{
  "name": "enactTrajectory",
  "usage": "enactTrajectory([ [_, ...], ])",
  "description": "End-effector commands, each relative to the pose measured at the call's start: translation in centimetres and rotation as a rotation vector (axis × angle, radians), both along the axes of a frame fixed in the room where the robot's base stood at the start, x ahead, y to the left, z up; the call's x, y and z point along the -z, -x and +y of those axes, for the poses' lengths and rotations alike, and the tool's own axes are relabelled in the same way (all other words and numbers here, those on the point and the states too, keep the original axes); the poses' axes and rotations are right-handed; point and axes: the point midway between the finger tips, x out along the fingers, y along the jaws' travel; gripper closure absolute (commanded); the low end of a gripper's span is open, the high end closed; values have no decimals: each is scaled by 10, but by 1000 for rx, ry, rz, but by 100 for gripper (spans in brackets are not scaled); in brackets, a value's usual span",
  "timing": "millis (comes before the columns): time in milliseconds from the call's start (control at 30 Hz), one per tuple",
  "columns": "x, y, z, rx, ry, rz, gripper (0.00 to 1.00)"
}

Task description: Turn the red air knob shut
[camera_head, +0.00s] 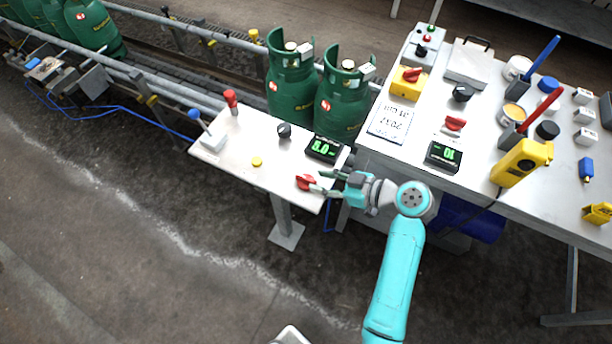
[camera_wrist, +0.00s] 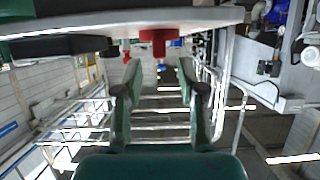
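A red knob (camera_head: 305,182) sits at the front right corner of the small white table (camera_head: 235,165), beside a black display with green digits. In the wrist view the red knob (camera_wrist: 158,40) is at the upper middle, at the table's underside-looking edge. My gripper (camera_head: 322,183) is just right of the knob in the head view, its fingers pointing at it. In the wrist view my gripper (camera_wrist: 158,70) is open, with a finger at each side and the knob lined up between them, a little beyond the tips. I cannot tell whether either finger touches it.
The display (camera_head: 324,149) and a black knob (camera_head: 284,130) are behind the red knob. A red-topped lever (camera_head: 231,100) and a yellow button (camera_head: 257,161) are on the same table. Green gas cylinders (camera_head: 342,105) stand behind. The white bench (camera_head: 400,150) at right carries another red knob (camera_head: 455,123).

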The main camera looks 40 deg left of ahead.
Motion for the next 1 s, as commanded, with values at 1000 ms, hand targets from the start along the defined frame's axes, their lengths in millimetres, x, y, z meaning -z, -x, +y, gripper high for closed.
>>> enactTrajectory([
  [1000, 21, 13, 48, 2, 0, -1, 100],
])
